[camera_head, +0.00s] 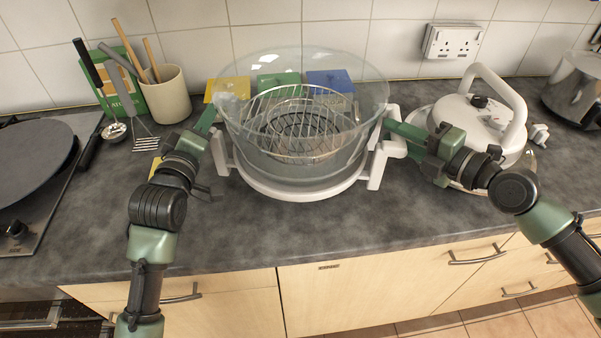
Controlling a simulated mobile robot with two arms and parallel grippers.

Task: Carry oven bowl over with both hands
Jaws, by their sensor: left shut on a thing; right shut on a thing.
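The oven bowl (231,128) is a large clear glass bowl in a white base ring with side handles (290,192). A wire rack (310,135) shows inside it. It is over the grey counter in the middle of the view; I cannot tell whether its base touches the counter. My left gripper (212,128) is shut on the bowl's left side, at the white handle. My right gripper (390,130) is shut on the bowl's right side, at the white handle. The fingertips are partly hidden against the handles and glass.
A white lid unit (490,110) stands to the right, close to my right arm. Yellow, green and blue cards (332,80) stand behind the bowl. A utensil pot (165,95) and a hob (35,170) are on the left. A steel pot (575,85) is far right.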

